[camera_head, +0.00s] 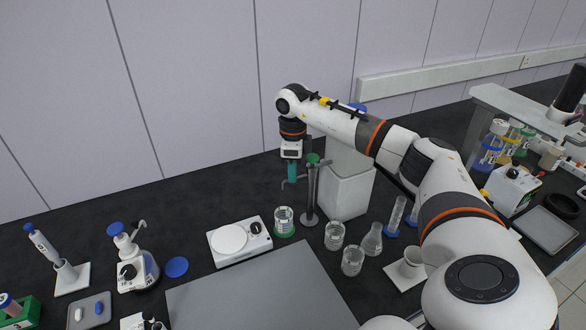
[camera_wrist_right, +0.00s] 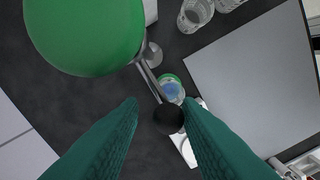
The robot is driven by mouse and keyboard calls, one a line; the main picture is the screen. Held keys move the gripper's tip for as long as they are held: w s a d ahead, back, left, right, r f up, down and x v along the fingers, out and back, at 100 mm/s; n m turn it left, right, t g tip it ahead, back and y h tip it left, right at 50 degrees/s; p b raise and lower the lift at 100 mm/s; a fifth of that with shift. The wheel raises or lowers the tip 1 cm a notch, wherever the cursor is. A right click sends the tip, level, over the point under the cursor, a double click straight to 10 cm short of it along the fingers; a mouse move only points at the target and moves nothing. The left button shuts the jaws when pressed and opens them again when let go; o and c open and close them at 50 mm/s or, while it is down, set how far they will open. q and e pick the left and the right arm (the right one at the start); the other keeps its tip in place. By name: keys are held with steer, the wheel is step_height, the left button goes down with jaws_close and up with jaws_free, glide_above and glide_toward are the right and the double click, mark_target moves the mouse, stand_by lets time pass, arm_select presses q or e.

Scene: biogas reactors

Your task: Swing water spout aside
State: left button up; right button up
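The water tap is a metal column with a green top (camera_head: 313,158) on a round base, and its thin spout reaches left over a glass vessel with a green base (camera_head: 284,221). In the right wrist view the green top (camera_wrist_right: 85,30) is large at upper left, and the thin spout runs down to a black ball (camera_wrist_right: 168,118). My right gripper (camera_head: 292,174) points down beside the tap. Its teal fingers (camera_wrist_right: 160,105) are apart, with the black ball between them. The ball is close to the right-hand finger; contact cannot be told. My left gripper is out of view.
A white hotplate (camera_head: 229,240) stands left of the glass vessel, and a grey mat (camera_head: 260,295) lies in front. Glass beakers (camera_head: 334,236) and a flask (camera_head: 372,240) stand to the right. A white box (camera_head: 346,190) is behind the tap. Bare black bench lies left of the tap.

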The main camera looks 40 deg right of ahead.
steer(key=shift+w+d, duration=0.25)
steer(key=shift+w, duration=0.25)
steer(key=shift+w+d, duration=0.25)
steer(key=shift+w, duration=0.2)
steer(key=shift+w+d, duration=0.7)
steer(key=shift+d, duration=0.05)
steer(key=shift+w+d, duration=0.2)
steer(key=shift+d, duration=0.4)
steer(key=shift+s+a+p, duration=0.15)
steer(key=shift+p, duration=0.15)
step_height(320, 180, up, 8)
steer(key=p, duration=0.6)
steer(key=shift+f, duration=0.2)
